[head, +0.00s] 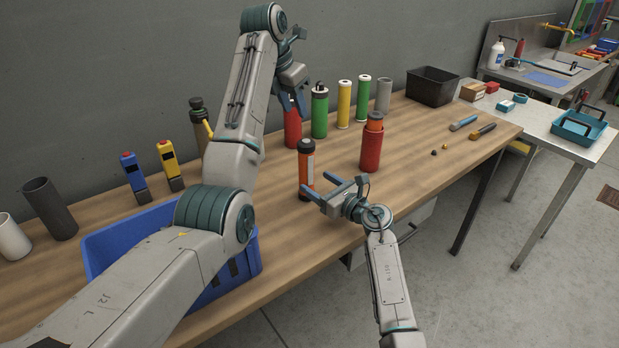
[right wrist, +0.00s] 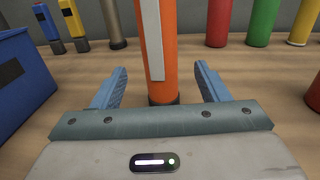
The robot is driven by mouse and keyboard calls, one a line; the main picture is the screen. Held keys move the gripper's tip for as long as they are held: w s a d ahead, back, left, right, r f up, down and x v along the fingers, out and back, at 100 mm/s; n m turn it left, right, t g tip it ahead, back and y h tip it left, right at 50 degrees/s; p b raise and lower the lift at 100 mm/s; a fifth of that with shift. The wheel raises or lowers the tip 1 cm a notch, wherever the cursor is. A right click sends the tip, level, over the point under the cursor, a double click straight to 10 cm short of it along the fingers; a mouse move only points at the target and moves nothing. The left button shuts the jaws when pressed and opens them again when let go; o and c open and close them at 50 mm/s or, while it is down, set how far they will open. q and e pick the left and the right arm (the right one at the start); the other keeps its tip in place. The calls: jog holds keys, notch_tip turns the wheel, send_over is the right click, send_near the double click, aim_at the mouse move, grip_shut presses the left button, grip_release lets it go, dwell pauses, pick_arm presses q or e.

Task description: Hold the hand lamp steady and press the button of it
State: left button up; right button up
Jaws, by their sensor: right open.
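The hand lamp appears to be the orange cylinder with a black head (head: 306,168), standing upright on the bench; I see no button clearly. It also shows in the right wrist view as an orange body with a pale strip (right wrist: 157,50). My right gripper (head: 318,184) is open and low beside it. In the right wrist view its two blue fingers (right wrist: 160,75) stand on either side of the orange body, with gaps at both sides. My left gripper (head: 292,103) hangs higher, behind the lamp in the picture, fingers pointing down; its opening is unclear.
A red holder (head: 371,150) with an orange cylinder stands right of the lamp. Green (head: 319,112), yellow (head: 344,104) and other cylinders stand along the wall. A blue bin (head: 100,250) is at left, partly behind my left arm. Bare wood (head: 430,125) lies to the right.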

aim_at(312, 179)
jog(key=x, duration=0.5)
jog(key=shift+w+a, duration=0.25)
jog(key=shift+w, duration=0.05)
jog(key=c, duration=1.1)
pick_arm(q)
grip_shut()
pick_arm(e)
jog(key=shift+c, duration=0.5)
